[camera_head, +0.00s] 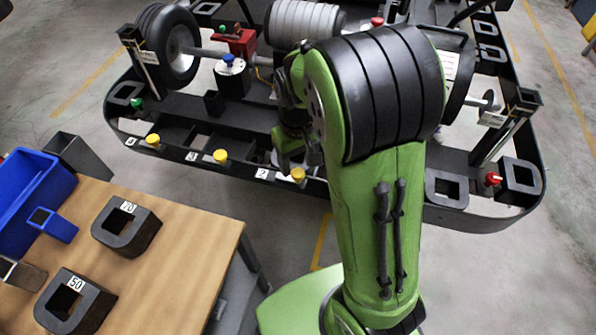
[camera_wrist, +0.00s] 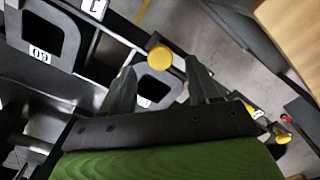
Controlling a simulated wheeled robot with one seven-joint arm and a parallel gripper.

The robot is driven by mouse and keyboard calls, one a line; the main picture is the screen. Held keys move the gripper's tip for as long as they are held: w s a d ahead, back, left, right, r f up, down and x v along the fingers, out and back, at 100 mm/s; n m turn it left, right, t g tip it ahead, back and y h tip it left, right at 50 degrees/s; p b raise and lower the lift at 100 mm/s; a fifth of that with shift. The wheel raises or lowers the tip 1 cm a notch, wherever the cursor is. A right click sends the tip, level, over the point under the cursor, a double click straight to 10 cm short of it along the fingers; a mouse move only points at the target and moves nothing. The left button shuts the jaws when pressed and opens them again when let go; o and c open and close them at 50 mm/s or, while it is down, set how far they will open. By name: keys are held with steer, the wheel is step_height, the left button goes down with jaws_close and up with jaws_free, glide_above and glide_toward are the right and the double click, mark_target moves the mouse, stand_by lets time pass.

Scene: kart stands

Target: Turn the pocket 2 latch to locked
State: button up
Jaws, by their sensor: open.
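The pocket 2 latch has a yellow knob (camera_head: 297,175) on the front rim of the black kart frame, right of the label 2 (camera_head: 262,173). My gripper (camera_head: 290,158) is just behind and above that knob in the head view, partly hidden by my arm. In the wrist view my gripper (camera_wrist: 161,72) is open, its two dark fingers apart. A yellow knob (camera_wrist: 160,57) shows between and just past the fingertips, apparently the same latch. I cannot tell whether the fingers touch it. The latch bar is too hidden to tell its position.
More yellow knobs stand left along the rim, beside labels 3 (camera_head: 220,156) and 4 (camera_head: 152,141). A block marked 60 (camera_wrist: 42,30) sits near the gripper. A wooden table (camera_head: 190,230) with blocks 70 (camera_head: 145,235) and 50 (camera_head: 95,305) stands front left.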

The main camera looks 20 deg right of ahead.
mark_target(298, 172)
step_height(298, 172, down, 4)
steer(key=shift+r+b, duration=0.2)
steer(key=shift+b, duration=0.1)
steer(key=shift+c, duration=0.2)
steer(key=c, duration=1)
